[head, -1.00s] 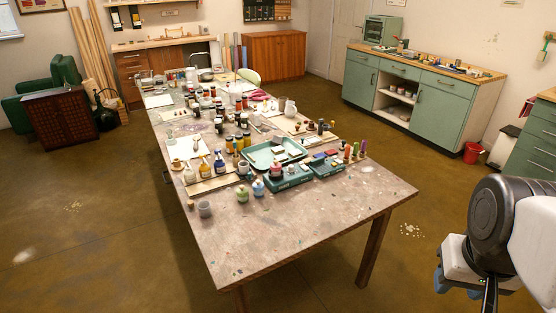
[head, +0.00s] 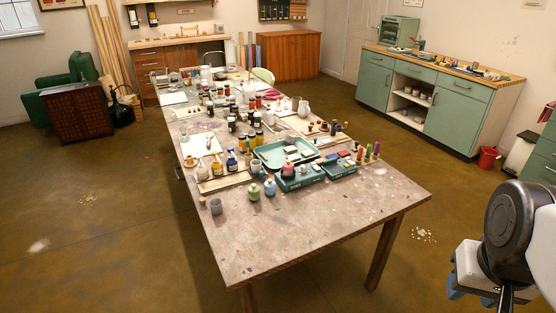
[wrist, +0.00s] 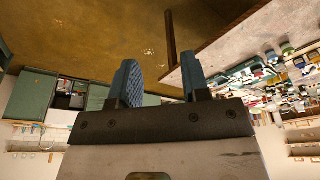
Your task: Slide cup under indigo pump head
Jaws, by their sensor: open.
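A small grey cup (head: 216,206) stands near the left edge of the table (head: 300,228), in front of the wooden rack. Pump bottles stand in a row on the rack: one with yellow-ochre contents (head: 216,168), one dark blue (head: 231,161) and one more to the right. The dark blue one looks like the indigo pump; its head is too small to make out clearly. My gripper (wrist: 158,84) is open and empty in the wrist view, with its two blue fingers apart. It is away from the table, at the right in the head view, far from the cup.
Green and blue jars (head: 254,192) stand right of the cup, beside teal trays (head: 300,178) of paints. Dark bottles crowd the table behind. The near part of the table is clear. A red bucket (head: 488,158) stands by the green cabinet.

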